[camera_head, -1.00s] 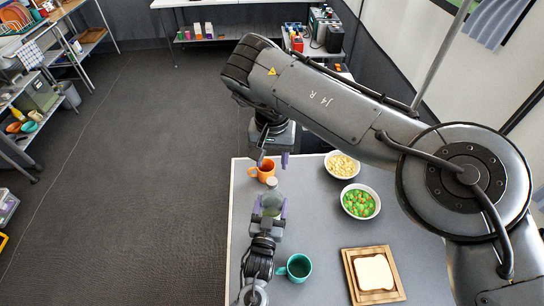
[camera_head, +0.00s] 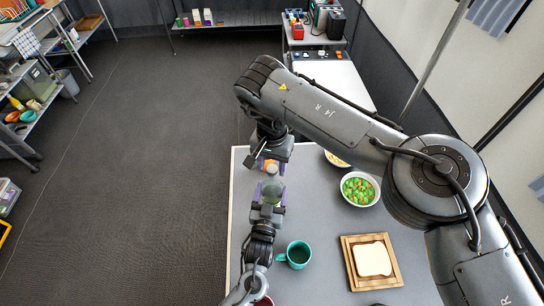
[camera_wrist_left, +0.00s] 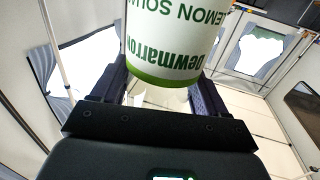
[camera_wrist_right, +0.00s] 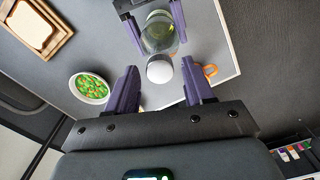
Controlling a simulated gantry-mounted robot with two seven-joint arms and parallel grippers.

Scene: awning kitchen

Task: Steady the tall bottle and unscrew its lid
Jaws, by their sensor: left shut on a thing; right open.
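The tall bottle (camera_head: 272,188) is clear with a greenish band and stands near the left edge of the grey table. Its label with green lettering (camera_wrist_left: 172,40) fills the top of the left wrist view. My left gripper (camera_head: 268,193) is shut around the bottle's body. The white lid (camera_wrist_right: 159,70) shows in the right wrist view, pointing toward my right gripper. My right gripper (camera_wrist_right: 160,88) is open, its two purple fingers on either side of the space just before the lid; I see no contact. In the head view it is partly hidden by its own wrist.
An orange mug (camera_wrist_right: 210,70) stands close to the bottle. A teal mug (camera_head: 297,254), a bowl of green and orange pieces (camera_head: 359,189), a pale-filled bowl (camera_head: 338,160) and bread on a wooden board (camera_head: 345,262) are to the right.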

